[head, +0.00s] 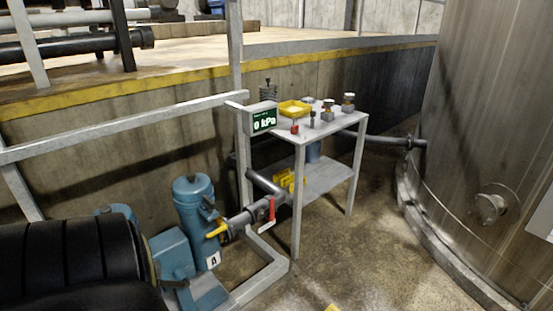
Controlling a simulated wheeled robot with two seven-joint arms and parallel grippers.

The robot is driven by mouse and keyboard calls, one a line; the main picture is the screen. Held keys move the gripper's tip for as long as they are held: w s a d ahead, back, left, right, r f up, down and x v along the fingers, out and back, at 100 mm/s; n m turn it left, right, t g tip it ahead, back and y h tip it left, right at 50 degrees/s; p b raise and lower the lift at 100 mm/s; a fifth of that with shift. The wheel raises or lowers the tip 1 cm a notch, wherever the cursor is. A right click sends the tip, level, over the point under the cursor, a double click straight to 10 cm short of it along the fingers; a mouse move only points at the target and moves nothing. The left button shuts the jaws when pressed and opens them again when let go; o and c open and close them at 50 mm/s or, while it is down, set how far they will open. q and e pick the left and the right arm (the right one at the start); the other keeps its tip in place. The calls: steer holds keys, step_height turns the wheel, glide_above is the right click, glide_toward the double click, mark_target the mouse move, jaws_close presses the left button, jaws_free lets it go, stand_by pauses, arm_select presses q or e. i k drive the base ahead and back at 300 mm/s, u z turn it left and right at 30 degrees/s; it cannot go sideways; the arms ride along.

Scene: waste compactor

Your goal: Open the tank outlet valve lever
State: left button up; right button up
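A large brown cylindrical tank (470,120) stands at the right. A dark pipe (385,138) leaves its side through a flange (411,142) and runs left behind the table. Near the blue pump (194,205), a grey pipe carries a valve with a red lever (271,210), which hangs down across the pipe's end. A yellow lever (217,230) sticks out closer to the pump. No label shows which lever is the tank outlet one. Neither of my grippers is in view.
A display (262,119) reads 0 kPa. A handrail (120,128) crosses at left. A black ribbed form (60,260) fills the lower left. Floor (350,255) between table and tank is mostly clear.

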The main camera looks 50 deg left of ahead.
mark_target(271, 219)
steer(key=u, duration=0.4)
steer(key=i, duration=2)
steer(key=u, duration=1.35)
steer(key=i, duration=1.15)
steer(key=u, duration=1.85)
steer(key=i, duration=0.35)
steer(key=u, duration=0.2)
